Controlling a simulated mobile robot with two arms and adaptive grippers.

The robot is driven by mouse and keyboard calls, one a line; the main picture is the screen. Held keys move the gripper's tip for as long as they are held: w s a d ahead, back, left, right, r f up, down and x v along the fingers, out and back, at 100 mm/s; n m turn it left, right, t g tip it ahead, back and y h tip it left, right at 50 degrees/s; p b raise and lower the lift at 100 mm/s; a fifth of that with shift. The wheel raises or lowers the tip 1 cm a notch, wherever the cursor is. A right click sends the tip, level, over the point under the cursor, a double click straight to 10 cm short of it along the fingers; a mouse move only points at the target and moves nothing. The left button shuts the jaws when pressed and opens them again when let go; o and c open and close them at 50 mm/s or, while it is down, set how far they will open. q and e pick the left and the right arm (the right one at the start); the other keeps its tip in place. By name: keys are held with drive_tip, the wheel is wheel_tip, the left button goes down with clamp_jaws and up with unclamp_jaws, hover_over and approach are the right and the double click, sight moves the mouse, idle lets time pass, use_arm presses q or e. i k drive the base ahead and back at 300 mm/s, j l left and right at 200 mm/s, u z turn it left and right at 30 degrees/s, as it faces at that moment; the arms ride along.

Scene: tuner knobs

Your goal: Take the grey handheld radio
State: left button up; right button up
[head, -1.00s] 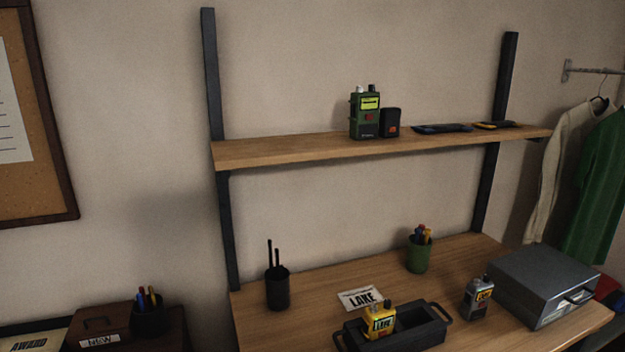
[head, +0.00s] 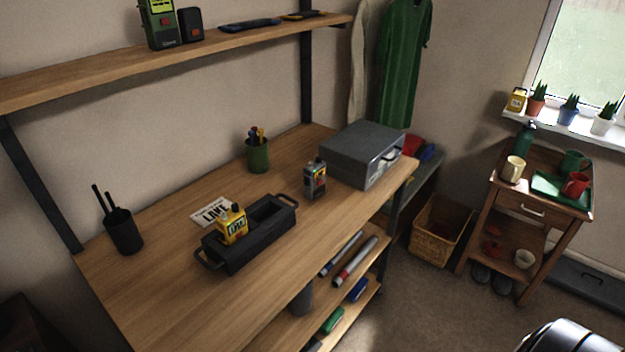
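The grey handheld radio (head: 315,180) stands upright on the wooden desk (head: 150,290), left of a grey metal box and apart from it. Its front carries a coloured panel and its top has small knobs. A yellow handheld radio (head: 233,224) sits in the left part of a black carrier tray (head: 240,262) on the desk. A green handheld radio (head: 158,25) stands on the wall shelf, its top cut off by the picture edge.
The grey metal box (head: 362,153) stands at the desk's right end. The wall shelf (head: 80,75) overhangs the back. A wicker basket (head: 440,230) and wooden cart (head: 530,200) stand right; the desk's front is clear.

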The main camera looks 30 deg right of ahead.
sight(314, 171)
drive_tip(key=i+l+z, duration=0.1)
drive_tip(key=l, duration=0.35)
drive_tip(key=i+l, duration=0.35)
drive_tip(key=i+l+z, duration=0.15)
drive_tip(key=l, duration=0.35)
drive_tip(key=i+l+z, duration=0.1)
drive_tip(key=i+l, duration=0.25)
